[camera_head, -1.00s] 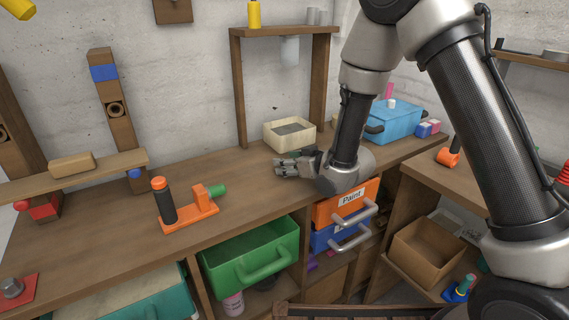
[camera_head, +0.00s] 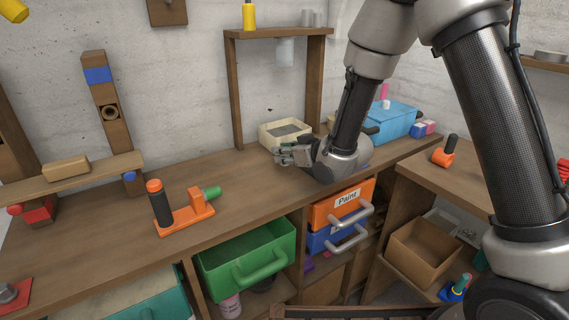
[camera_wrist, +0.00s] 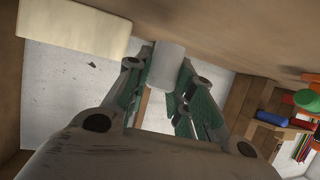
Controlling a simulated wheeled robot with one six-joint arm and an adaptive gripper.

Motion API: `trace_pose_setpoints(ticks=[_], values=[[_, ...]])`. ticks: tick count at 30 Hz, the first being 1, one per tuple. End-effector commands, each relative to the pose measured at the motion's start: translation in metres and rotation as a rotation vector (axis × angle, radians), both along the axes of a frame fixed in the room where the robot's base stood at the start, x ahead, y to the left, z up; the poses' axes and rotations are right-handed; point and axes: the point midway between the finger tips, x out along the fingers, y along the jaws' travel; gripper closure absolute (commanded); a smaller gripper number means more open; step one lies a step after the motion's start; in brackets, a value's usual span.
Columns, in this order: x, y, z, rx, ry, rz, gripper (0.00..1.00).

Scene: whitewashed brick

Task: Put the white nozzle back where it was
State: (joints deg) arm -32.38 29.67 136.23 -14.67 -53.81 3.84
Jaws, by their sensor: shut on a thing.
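My gripper (camera_head: 283,154) is low over the bench, in front of the cream bin. In the wrist view, my gripper (camera_wrist: 158,78) has its two green-padded fingers closed on a pale cylinder, the white nozzle (camera_wrist: 167,62). In the head view the nozzle cannot be made out at the fingertips. A wooden rack (camera_head: 232,90) stands behind the gripper at the back of the bench. A whitish cylindrical piece (camera_head: 285,52) hangs under the rack's top board.
The cream bin (camera_head: 268,141) sits beneath the rack, close behind my fingers. A blue box (camera_head: 396,121) stands to the right. An orange stand with a black handle (camera_head: 184,222) is at left. Open green (camera_head: 247,260) and orange (camera_head: 338,206) drawers jut out. The bench between stand and gripper is clear.

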Motion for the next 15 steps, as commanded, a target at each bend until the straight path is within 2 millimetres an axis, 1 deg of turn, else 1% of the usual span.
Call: trace_pose_setpoints(ticks=[1, 3, 6, 9, 12, 14, 15], values=[[0.000, 0.000, 0.014, 0.003, -0.005, -0.001, 0.93], [0.001, 0.000, 0.030, 0.003, -0.006, 0.000, 0.93], [0.000, 0.000, 0.046, 0.001, -0.003, 0.002, 0.93], [-0.002, -0.001, 0.058, 0.000, -0.004, 0.032, 0.93], [-0.005, -0.002, 0.060, -0.003, -0.003, 0.056, 0.93], [-0.005, -0.001, 0.053, -0.005, -0.001, 0.060, 0.93], [-0.006, -0.001, 0.046, -0.007, 0.002, 0.059, 0.93]])
